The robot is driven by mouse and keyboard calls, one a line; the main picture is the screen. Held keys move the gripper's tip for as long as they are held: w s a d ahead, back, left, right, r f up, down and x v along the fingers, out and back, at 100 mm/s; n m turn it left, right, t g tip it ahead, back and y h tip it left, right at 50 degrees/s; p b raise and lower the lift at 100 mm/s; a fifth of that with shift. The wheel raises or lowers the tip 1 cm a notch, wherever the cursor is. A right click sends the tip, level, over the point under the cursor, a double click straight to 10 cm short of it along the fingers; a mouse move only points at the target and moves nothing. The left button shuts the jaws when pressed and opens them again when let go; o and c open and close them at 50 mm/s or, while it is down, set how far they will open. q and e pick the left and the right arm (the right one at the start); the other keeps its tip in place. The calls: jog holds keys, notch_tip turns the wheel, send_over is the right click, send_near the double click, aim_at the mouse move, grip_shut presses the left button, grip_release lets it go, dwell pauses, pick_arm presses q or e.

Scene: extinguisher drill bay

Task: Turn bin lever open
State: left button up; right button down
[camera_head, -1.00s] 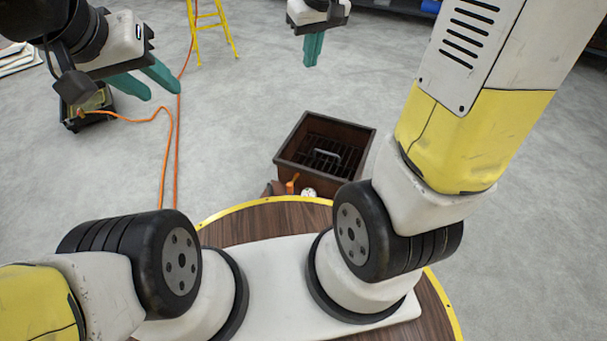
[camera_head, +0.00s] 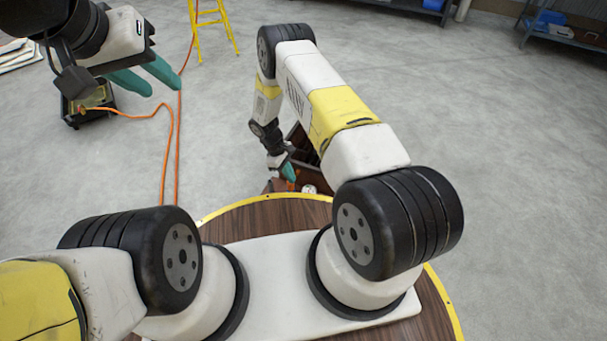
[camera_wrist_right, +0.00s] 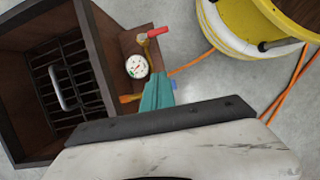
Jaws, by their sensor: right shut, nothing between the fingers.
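The dark brown bin (camera_wrist_right: 88,30) fills the left of the right wrist view, with a grate and grey handle (camera_wrist_right: 62,88) inside. On its side ledge are a white round gauge (camera_wrist_right: 136,66), a red-tipped lever (camera_wrist_right: 158,31) and an orange lever-like part (camera_wrist_right: 129,98); I cannot tell which is the bin lever. My right gripper (camera_wrist_right: 157,82) is shut and empty over the ledge, beside the gauge and orange part; contact is unclear. In the head view my right gripper (camera_head: 289,171) is low near the bin (camera_head: 307,148), mostly hidden by my arm. My left gripper (camera_head: 165,92) is open and empty at upper left.
An orange cable (camera_head: 171,140) runs over the floor from a black box (camera_head: 88,106) at left. A yellow ladder (camera_head: 212,25) stands behind. Shelves (camera_head: 570,30) stand far right. The grey floor on the right is clear.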

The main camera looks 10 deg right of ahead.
jog(key=s+d+f, duration=0.3)
jog(key=f, duration=0.3)
jog(key=s+d+f, duration=0.3)
jog(key=f, duration=0.4)
jog(key=shift+s+d+f+n, duration=0.2)
jog(key=shift+n, duration=0.1)
